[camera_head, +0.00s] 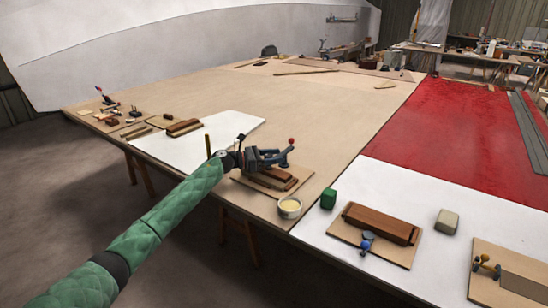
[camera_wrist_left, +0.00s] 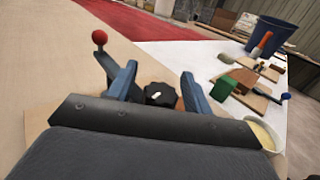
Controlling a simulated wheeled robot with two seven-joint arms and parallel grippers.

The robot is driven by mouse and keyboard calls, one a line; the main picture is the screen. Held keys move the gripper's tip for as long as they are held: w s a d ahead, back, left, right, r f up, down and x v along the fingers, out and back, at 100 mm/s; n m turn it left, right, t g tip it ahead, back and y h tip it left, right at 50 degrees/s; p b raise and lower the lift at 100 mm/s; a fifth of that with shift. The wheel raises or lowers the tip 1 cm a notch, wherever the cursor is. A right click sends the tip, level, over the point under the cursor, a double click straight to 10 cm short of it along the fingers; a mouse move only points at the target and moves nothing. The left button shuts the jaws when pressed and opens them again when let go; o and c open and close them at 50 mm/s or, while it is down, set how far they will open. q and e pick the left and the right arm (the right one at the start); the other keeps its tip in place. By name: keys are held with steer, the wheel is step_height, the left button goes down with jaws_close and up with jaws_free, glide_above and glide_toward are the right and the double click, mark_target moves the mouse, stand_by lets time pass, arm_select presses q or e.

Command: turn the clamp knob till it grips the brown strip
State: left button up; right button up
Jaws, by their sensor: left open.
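My left gripper (camera_head: 274,156) is open over the near edge of the big table, and its two blue-grey fingers also show in the left wrist view (camera_wrist_left: 158,74). A black knob (camera_wrist_left: 160,94) with a small pale mark sits between the fingers, with space on both sides. A red ball (camera_head: 291,141) on a dark stem stands just beyond the gripper; it also shows in the left wrist view (camera_wrist_left: 99,38). Brown strips (camera_head: 278,175) lie on a board beneath the gripper. The gripper hides most of the clamp, so its hold on the strip cannot be seen. My right gripper is not in view.
A cream bowl (camera_head: 289,208) and a green block (camera_head: 328,198) stand close to the right. Farther right are a board with brown blocks (camera_head: 380,222) and a blue knob (camera_head: 366,243), and a pale block (camera_head: 447,221). The tabletop beyond the gripper is largely clear.

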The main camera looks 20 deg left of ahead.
arm_select(q)
steer(key=shift+a, duration=0.1)
steer(key=shift+s+a+f, duration=0.1)
steer(key=shift+s+a, duration=0.05)
steer(key=shift+a, duration=0.05)
steer(key=b+v, duration=0.1)
steer(key=v, duration=0.5)
steer(key=shift+s+a, duration=0.1)
steer(key=shift+a, duration=0.15)
steer(key=shift+s+a, duration=0.15)
steer(key=shift+a, duration=0.15)
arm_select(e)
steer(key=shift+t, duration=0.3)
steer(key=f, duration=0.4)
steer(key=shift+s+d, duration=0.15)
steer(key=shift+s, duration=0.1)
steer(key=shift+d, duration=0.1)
